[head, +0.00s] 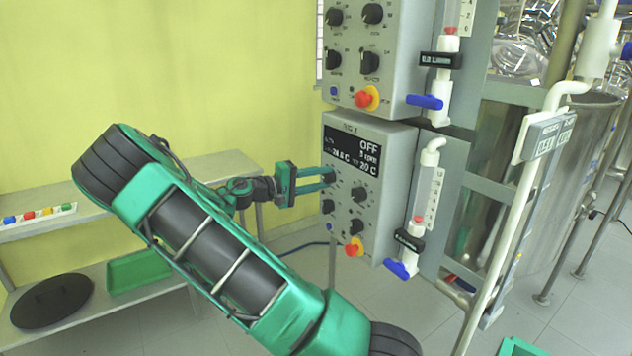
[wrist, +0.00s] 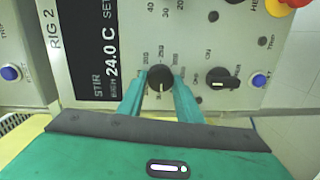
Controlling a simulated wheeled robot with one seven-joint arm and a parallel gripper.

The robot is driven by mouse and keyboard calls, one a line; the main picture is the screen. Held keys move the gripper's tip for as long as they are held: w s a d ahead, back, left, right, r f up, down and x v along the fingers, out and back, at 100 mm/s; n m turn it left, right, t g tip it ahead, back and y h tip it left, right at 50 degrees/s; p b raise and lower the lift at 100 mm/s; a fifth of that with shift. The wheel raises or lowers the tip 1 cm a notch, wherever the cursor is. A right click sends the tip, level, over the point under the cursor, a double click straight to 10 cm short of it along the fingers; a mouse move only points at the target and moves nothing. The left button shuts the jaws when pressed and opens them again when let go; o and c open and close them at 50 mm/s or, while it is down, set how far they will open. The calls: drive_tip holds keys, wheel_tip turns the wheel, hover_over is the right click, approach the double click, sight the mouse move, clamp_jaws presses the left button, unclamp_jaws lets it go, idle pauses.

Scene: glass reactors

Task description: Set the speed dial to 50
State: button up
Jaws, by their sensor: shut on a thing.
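The speed dial (wrist: 160,75) is a round black knob with a pale pointer mark, on the grey RIG 2 control panel (head: 392,172). In the wrist view its mark points toward the bottom of the picture, and numbers ring it, too small to read surely. My gripper (head: 331,178) is level at the upper left of the panel's knobs, with one green finger on each side of this dial, shut on it. In the head view the fingers mostly hide the dial. The display (head: 352,157) reads OFF, an rpm line with a low figure, 24.0 C and 20 C.
Other black knobs (head: 357,226) and a red emergency button (head: 354,247) sit close below. A second panel (head: 392,60) is directly above. A flowmeter with a blue valve (head: 400,268) stands at the right. A bench (head: 215,168) is behind my arm.

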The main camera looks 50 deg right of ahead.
drive_tip(key=shift+f+m, duration=0.15)
drive_tip(key=shift+m, duration=0.35)
drive_tip(key=o, duration=1)
drive_tip(key=shift+o, duration=0.2)
drive_tip(key=v, duration=1)
drive_tip(key=shift+w+a, duration=0.2)
drive_tip(key=shift+a, duration=0.15)
